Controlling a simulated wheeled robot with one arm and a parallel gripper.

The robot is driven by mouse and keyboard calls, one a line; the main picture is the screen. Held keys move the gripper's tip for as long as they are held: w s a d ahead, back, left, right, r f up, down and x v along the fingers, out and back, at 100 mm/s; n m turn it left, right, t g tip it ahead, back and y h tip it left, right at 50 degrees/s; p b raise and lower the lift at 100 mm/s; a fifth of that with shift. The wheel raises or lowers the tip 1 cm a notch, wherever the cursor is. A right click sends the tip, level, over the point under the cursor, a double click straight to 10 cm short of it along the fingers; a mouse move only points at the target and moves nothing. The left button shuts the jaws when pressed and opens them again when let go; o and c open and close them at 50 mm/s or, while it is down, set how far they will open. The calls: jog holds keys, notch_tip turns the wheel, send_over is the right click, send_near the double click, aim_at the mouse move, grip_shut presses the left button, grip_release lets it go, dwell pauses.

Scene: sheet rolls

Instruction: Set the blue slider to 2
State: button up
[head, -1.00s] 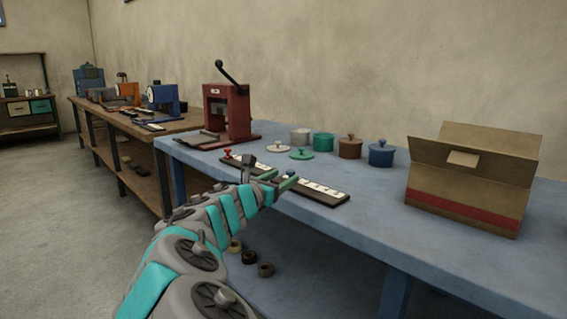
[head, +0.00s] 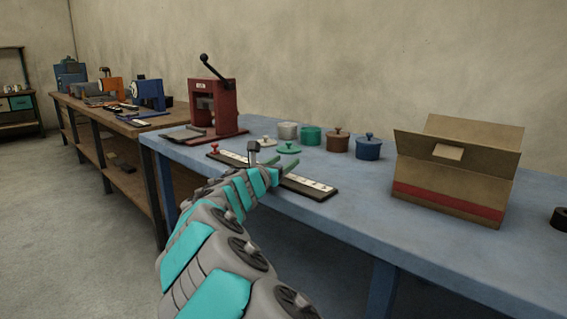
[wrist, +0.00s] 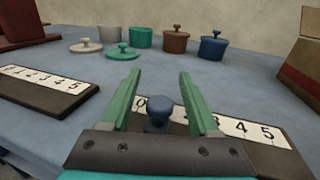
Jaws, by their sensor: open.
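The blue slider knob (wrist: 160,108) stands upright between the two green fingers of my gripper (wrist: 160,78) in the wrist view. The gripper is open, with a gap on each side of the knob. The knob rises from a dark rail with a white number scale (wrist: 236,127). The 0 shows just left of the knob, and 4 and 5 show to the right. The knob and right finger hide the marks between, so I cannot tell its exact setting. In the head view the rail (head: 318,191) lies near the table's front edge, and my gripper (head: 279,162) hides the knob.
Another numbered rail (wrist: 45,88) lies to the left; its red knob (head: 214,149) shows in the head view. A red press (head: 215,105), lidded pots (head: 368,147) and loose lids stand behind. An open cardboard box (head: 450,175) stands right on the blue table (head: 400,245).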

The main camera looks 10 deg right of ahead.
jog(key=shift+c, duration=0.3)
grip_shut()
dwell(1.0)
